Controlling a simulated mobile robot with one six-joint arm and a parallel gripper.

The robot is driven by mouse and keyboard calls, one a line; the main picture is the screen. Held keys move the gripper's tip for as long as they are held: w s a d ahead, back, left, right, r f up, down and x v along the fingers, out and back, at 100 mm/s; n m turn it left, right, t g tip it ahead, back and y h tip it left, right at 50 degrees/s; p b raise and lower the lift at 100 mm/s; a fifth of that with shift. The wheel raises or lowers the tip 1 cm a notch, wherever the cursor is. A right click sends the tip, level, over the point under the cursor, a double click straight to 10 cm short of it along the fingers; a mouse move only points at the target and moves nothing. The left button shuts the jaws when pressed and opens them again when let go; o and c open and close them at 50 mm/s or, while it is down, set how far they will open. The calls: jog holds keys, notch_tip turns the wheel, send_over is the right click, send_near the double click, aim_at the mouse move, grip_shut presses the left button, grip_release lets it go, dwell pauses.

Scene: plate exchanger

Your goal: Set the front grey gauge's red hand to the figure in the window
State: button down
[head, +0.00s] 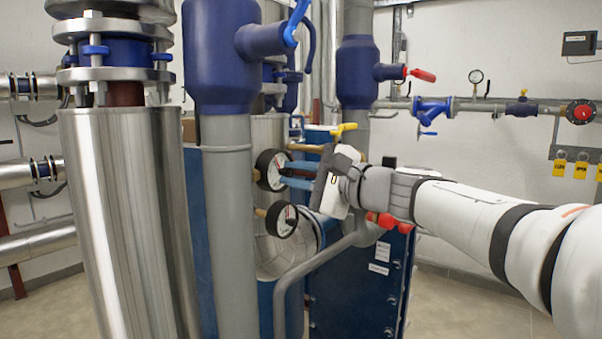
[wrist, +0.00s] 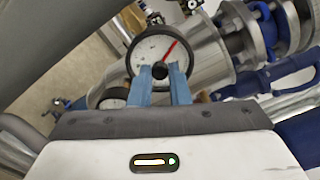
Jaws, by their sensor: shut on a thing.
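A round gauge (head: 268,171) with a black rim, pale face and red hand stands on the grey pipe at the front. In the wrist view its face (wrist: 147,50) is close, and the red hand (wrist: 170,48) points up and right. My gripper (head: 281,174) has its two blue fingers at this face, shut on the dark centre knob (wrist: 160,70). The fingers hide the lower face. I cannot read a window or its figure. A second black-rimmed gauge (head: 282,220) sits just below; it also shows at the lower left of the wrist view (wrist: 113,97).
A large steel cylinder (head: 125,220) stands left of the grey pipe (head: 229,230). A yellow-handled valve (head: 343,130) is just above my gripper. A bent grey pipe (head: 310,268) runs below it. The blue exchanger plate (head: 350,290) stands behind. Floor at right is clear.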

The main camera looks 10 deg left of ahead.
jog(key=shift+f, duration=0.15)
jog(key=c, duration=1.4)
grip_release()
jog(key=shift+o, duration=0.2)
jog(key=shift+d, duration=0.1)
jog(key=v, duration=0.7)
jog(key=shift+d, duration=0.4)
jog(key=shift+s, duration=0.1)
jog(key=s+d+f+n+g+h+p, duration=0.2)
jog(key=s+d+f+n+h+p, duration=0.3)
jog(key=s+d+f+h+p, duration=0.3)
jog(key=s+d+f+n+g+h+p, duration=0.2)
jog(key=s+d+f+n+h+p, duration=0.2)
jog(key=s+d+f+h+p, duration=0.4)
jog(key=s+d+f+p, duration=0.1)
jog(key=d, duration=0.6)
jog(key=shift+n+h+p, duration=0.3)
jog(key=shift+n+p, duration=0.05)
jog(key=shift+n, duration=0.05)
